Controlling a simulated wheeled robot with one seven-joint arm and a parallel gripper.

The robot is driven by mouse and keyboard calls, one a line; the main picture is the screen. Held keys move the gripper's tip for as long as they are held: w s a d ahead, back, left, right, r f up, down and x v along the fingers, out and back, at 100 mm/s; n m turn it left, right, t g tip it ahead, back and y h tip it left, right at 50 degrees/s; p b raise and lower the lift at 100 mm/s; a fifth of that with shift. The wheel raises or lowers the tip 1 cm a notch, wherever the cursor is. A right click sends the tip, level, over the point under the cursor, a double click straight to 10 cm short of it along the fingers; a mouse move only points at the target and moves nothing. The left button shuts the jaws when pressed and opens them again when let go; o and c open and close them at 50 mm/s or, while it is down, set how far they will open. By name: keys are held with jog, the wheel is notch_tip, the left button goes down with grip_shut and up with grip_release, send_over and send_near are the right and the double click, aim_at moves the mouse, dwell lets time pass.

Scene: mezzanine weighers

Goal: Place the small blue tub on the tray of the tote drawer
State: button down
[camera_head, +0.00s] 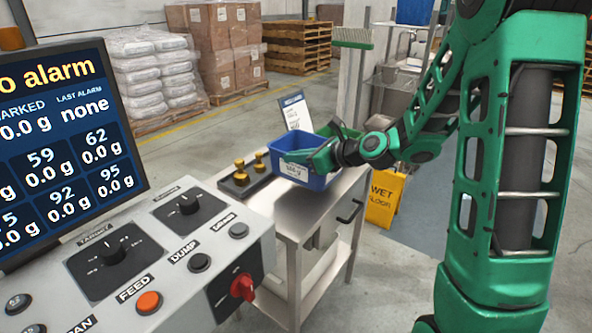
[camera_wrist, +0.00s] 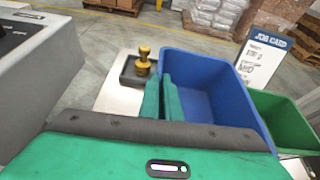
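The blue tub (camera_head: 309,168) with a white label is at the steel table (camera_head: 303,222), in front of a green tub. It also shows in the wrist view (camera_wrist: 205,85), where its inside looks empty. My gripper (camera_head: 326,154) is at the tub's rim. In the wrist view its two green fingers (camera_wrist: 162,100) stand close together, one on each side of the tub wall, and look shut on it. The tub looks upright; I cannot tell whether its base touches the tabletop. I cannot make out the tote drawer's tray in either view.
A green tub (camera_wrist: 281,120) and a job card (camera_head: 296,114) stand beside the blue tub. Brass weights (camera_head: 240,172) sit in a dark holder to its left. A control console (camera_head: 150,255) is at the front left. A yellow wet-floor sign (camera_head: 384,197) stands right of the table.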

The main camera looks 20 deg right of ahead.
aim_at(296, 168)
jog(key=shift+w+d+f, duration=0.2)
jog(key=shift+w+f, duration=0.15)
jog(key=shift+w, duration=0.15)
jog(key=shift+w+d+f, duration=0.2)
jog(key=shift+w+f, duration=0.15)
jog(key=shift+w, duration=0.15)
jog(key=shift+f, duration=2.05)
jog(key=c, duration=2)
grip_release()
jog(key=shift+s+d, duration=0.1)
jog(key=v, duration=1.2)
